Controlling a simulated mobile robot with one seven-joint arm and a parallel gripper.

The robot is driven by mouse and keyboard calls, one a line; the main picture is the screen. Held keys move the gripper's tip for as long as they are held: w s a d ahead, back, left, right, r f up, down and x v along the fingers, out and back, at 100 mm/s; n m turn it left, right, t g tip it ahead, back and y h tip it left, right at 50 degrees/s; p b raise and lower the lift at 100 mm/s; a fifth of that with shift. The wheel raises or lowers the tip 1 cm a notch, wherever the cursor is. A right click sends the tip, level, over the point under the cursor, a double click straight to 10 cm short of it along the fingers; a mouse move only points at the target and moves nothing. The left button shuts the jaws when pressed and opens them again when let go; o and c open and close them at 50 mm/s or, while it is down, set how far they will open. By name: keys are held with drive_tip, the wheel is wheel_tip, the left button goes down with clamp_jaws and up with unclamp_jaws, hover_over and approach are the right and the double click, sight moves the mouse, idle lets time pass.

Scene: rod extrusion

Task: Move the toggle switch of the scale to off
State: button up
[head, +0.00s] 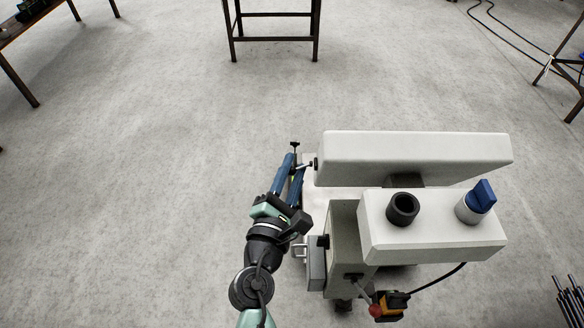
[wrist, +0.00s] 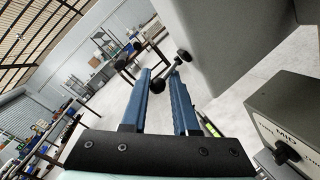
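The machine in the head view has a white upper body (head: 415,160) and a lower grey-white housing (head: 432,235). My gripper (head: 295,166) is at its left side, with two blue fingers apart. In the wrist view, my gripper (wrist: 161,74) has its fingertips close to a dark lever with ball ends (wrist: 157,84), which sticks out from the machine's side. I cannot tell whether they touch it. At the wrist view's right, a grey box (wrist: 300,115) reads "MID" and carries a black switch knob (wrist: 286,152). I cannot tell which control is the scale's toggle.
A blue knob (head: 478,198) and a black round opening (head: 402,209) are on top of the housing. A red button on a yellow-black box (head: 388,306) sits low in front. Tables (head: 272,14) stand farther back. The floor to the left is clear.

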drive_tip(key=shift+a+r, duration=0.1)
drive_tip(key=shift+r, duration=0.05)
clamp_jaws()
drive_tip(key=shift+w, duration=0.1)
drive_tip(key=w+m+g+h+b, duration=0.1)
drive_tip(key=m+g+h+b, duration=0.2)
drive_tip(key=h, duration=0.1)
drive_tip(key=w+m+g+h+b, duration=0.1)
drive_tip(key=m+g+h+b, duration=0.1)
drive_tip(key=m+g+h, duration=0.1)
drive_tip(key=w+m+g+h+b, duration=0.1)
drive_tip(key=m+g+h+b, duration=0.2)
drive_tip(key=m+h, duration=0.1)
drive_tip(key=shift+w+r+g+h+b, duration=0.1)
drive_tip(key=shift+w+g+h+b, duration=0.05)
drive_tip(key=shift+g+h+b, duration=0.25)
drive_tip(key=shift+r, duration=0.1)
drive_tip(key=o, duration=0.8)
unclamp_jaws()
drive_tip(key=shift+c, duration=0.2)
